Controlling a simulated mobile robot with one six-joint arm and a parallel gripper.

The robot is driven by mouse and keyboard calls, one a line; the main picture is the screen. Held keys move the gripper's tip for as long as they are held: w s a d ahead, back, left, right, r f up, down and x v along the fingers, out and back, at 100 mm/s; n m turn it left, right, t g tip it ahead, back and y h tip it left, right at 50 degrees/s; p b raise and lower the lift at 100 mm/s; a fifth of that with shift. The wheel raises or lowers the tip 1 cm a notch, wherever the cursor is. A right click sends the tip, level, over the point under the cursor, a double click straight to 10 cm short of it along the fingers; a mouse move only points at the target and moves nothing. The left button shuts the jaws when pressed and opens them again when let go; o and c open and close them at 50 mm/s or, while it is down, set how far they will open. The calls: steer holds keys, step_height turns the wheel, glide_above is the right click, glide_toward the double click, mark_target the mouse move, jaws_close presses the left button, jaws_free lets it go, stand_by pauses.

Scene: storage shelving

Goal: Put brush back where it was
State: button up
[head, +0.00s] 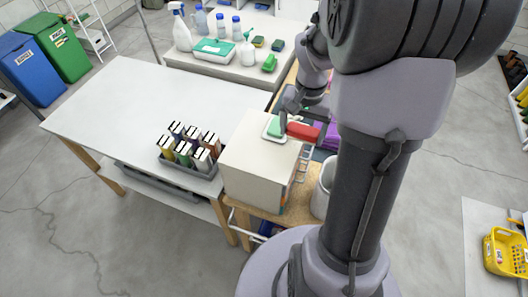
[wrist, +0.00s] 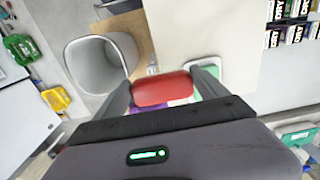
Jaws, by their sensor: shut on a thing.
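A red brush (head: 303,131) is held by my gripper (head: 293,117), just off the right edge of a cream cabinet's top. In the wrist view the red brush (wrist: 163,90) lies crosswise between the two fingers of my gripper (wrist: 165,84), which is shut on it. Its underside and any bristles are hidden. A white-rimmed tray with a green inside (head: 274,128) sits on the cabinet top (head: 258,147), beside the brush. The tray also shows in the wrist view (wrist: 208,72), partly behind a finger.
A pale bin (wrist: 100,62) stands beside the cabinet. Purple items (head: 325,137) lie below and right of the brush. A grey tray of cartons (head: 190,168) sits on the white table (head: 120,100), whose left part is clear. Bottles (head: 182,30) and a green-lidded box (head: 213,50) stand behind.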

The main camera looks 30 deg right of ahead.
steer(key=a, duration=0.6)
steer(key=w+a+f+b, duration=0.1)
steer(key=a, duration=0.3)
step_height(320, 180, down, 3)
steer(key=shift+a+f+b, duration=0.15)
steer(key=shift+f+b, duration=0.05)
steer(key=shift+b, duration=0.55)
steer(key=shift+w+f, duration=0.1)
steer(key=shift+f, duration=0.1)
steer(key=shift+r, duration=0.1)
steer(key=o, duration=1.3)
steer(key=shift+o, duration=0.2)
step_height(320, 180, up, 13)
steer(key=p, duration=0.4)
steer(key=s+a+r+n+t+y, duration=0.1)
steer(key=s+a+r+n+t, duration=0.2)
steer(key=s+a, duration=0.2)
steer(key=s+a+r+n+t+y, duration=0.1)
steer(key=s+a+r+n+t, duration=0.1)
steer(key=a, duration=0.6)
steer(key=s+r+n, duration=0.1)
steer(key=s+r, duration=0.1)
steer(key=s, duration=0.1)
steer(key=shift+s+a+r+t, duration=0.3)
steer(key=shift+s+a+t, duration=0.1)
